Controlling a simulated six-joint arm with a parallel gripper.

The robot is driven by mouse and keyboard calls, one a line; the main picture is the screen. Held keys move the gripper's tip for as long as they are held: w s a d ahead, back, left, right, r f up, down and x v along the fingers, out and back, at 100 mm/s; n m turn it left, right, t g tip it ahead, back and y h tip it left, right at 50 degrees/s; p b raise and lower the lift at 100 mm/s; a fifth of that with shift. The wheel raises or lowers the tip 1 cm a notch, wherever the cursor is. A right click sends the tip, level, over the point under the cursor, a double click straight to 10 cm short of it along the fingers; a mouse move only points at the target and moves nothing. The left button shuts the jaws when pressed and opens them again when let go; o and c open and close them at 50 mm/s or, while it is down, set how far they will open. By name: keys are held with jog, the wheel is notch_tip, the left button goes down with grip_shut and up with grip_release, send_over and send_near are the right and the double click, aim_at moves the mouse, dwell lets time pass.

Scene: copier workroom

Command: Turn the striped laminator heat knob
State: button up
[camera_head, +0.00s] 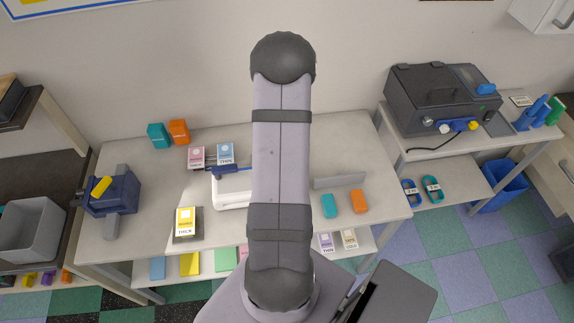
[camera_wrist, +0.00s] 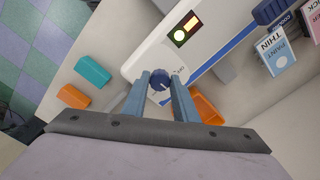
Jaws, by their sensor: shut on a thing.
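The laminator is a white machine with a blue stripe; it shows in the wrist view (camera_wrist: 165,42) and partly in the head view (camera_head: 232,188), where my arm hides much of it. Its heat knob (camera_wrist: 160,74) is a dark blue round knob with a light mark, near the laminator's corner. Printed marks lie beside it, too small to read fully. My gripper (camera_wrist: 160,86) has one finger on each side of the knob and is shut on it. In the head view, my arm hides the knob and gripper.
An orange object (camera_wrist: 207,108) lies close beside the right finger. A teal block (camera_head: 329,205) and an orange block (camera_head: 360,202) lie to the right on the table (camera_head: 150,245). Labelled packs, such as the THICK one (camera_head: 185,222), lie left. A dark machine (camera_head: 440,97) stands far right.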

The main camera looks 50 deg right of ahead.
jog(key=shift+n, duration=0.3)
jog(key=n, duration=0.5)
jog(key=shift+b, duration=0.3)
jog(key=n, duration=0.6)
jog(key=shift+s, duration=0.1)
jog(key=shift+d, duration=0.1)
jog(key=o, duration=1.1)
jog(key=shift+c, duration=0.2)
jog(key=shift+r+b, duration=1.15)
jog(key=shift+r, duration=2.6)
